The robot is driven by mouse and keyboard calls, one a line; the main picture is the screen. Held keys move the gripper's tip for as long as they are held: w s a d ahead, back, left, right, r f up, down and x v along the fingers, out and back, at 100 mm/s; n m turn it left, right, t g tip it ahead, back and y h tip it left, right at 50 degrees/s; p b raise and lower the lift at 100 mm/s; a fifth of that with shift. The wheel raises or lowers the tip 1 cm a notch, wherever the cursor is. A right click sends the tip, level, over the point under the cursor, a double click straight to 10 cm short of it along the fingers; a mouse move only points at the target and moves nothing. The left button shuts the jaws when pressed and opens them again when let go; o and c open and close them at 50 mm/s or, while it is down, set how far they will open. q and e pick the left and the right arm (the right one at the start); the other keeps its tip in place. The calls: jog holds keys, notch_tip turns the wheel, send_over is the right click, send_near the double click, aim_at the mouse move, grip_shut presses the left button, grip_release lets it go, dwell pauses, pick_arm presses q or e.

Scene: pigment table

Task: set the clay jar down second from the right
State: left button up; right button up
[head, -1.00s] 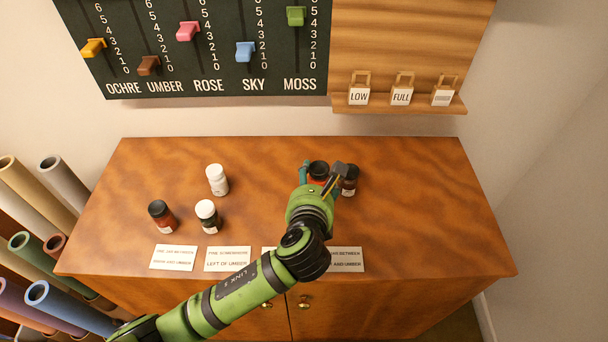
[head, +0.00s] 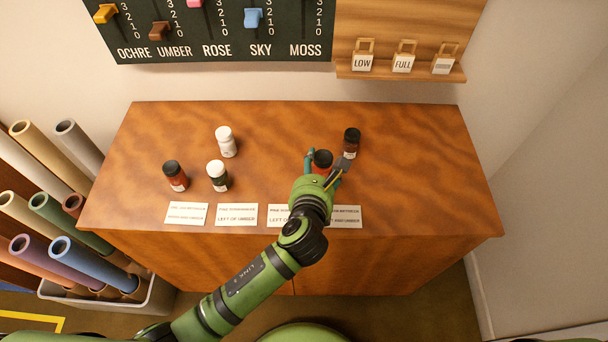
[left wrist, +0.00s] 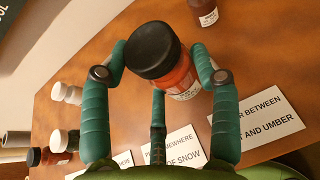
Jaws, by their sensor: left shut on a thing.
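My left gripper (head: 325,165) is shut on an orange-red jar with a black lid (head: 321,158), which I take to be the clay jar. In the left wrist view the jar (left wrist: 178,80) stands between the teal fingers (left wrist: 160,62), lid toward the camera and slightly tilted in the picture. It is over the front right of the cabinet top, behind the cards; I cannot tell whether its base touches the wood. A dark brown jar with a black lid (head: 351,143) stands behind it to the right. My right gripper is not in view.
To the left stand a white jar (head: 227,143), a white-lidded dark jar (head: 218,178) and a black-lidded red jar (head: 176,178). Several cards, one here (head: 237,215), line the front edge of the cabinet top (head: 420,170). Its right side is clear.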

pick_arm(q)
jog(key=shift+w+a+f, duration=0.25)
jog(key=shift+a+f, duration=0.15)
jog(key=shift+a, duration=0.2)
jog(key=shift+w+a+f, duration=0.25)
jog(key=shift+a+f, duration=0.1)
jog(key=shift+a, duration=0.25)
jog(key=shift+w+a+f, duration=0.1)
jog(key=shift+a+f, duration=0.05)
jog(key=shift+a, duration=0.05)
jog(key=shift+a+f, duration=0.1)
jog(key=shift+f, duration=2)
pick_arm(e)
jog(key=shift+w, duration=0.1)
pick_arm(q)
jog(key=shift+w, duration=0.1)
jog(key=o, duration=1.2)
jog(key=shift+f, duration=0.15)
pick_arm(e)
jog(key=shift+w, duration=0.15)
